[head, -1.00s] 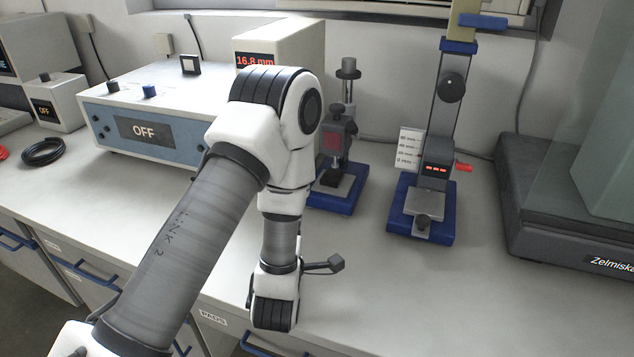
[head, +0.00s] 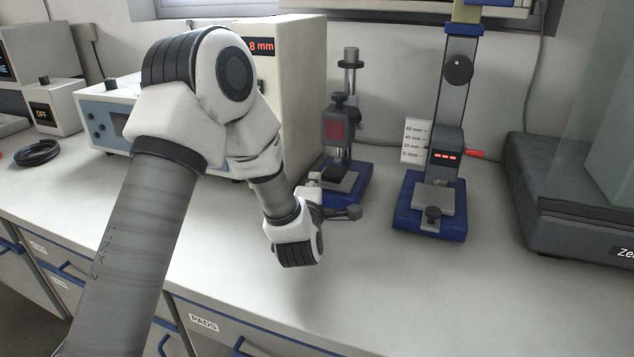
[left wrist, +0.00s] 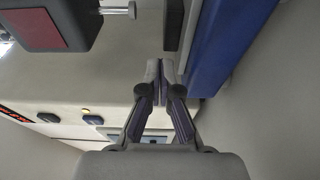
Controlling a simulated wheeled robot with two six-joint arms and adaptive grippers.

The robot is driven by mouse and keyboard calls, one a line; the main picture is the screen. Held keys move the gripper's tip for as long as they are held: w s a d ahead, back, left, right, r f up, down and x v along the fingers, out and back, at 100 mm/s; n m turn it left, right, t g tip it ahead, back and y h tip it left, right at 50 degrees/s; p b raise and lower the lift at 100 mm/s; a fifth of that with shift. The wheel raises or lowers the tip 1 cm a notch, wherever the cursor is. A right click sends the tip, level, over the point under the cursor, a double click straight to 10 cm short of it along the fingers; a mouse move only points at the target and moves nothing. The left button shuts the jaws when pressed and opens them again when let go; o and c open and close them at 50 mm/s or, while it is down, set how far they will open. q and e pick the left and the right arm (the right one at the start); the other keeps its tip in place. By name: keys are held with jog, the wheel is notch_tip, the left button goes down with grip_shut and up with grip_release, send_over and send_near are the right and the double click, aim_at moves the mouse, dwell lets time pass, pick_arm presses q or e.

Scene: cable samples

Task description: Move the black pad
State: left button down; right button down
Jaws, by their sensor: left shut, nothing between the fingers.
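The black pad (head: 334,173) lies on the small metal plate of the left blue-based stand (head: 350,195). In the left wrist view a dark block that looks like the pad (left wrist: 173,24) shows at the top, beside the blue base (left wrist: 228,42). My left gripper (head: 315,180) is at the left front of that stand, partly hidden by my own wrist. In the left wrist view its fingertips (left wrist: 160,70) are together with nothing between them, close to the pad and apart from it. My right gripper is in neither view.
The stand's red-faced head (head: 336,130) hangs above the pad. A second blue-based stand (head: 432,222) is to the right, with a dark scale (head: 570,225) beyond it. A beige box with a display (head: 300,85) stands behind my arm. The front counter is clear.

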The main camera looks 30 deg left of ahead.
aim_at(333, 173)
pick_arm(q)
jog(key=shift+w, duration=0.4)
jog(key=shift+d, duration=0.1)
jog(key=shift+w+d+b, duration=0.25)
jog(key=shift+w+b, duration=0.05)
jog(key=shift+w, duration=0.55)
jog(key=shift+s+a+f, duration=0.1)
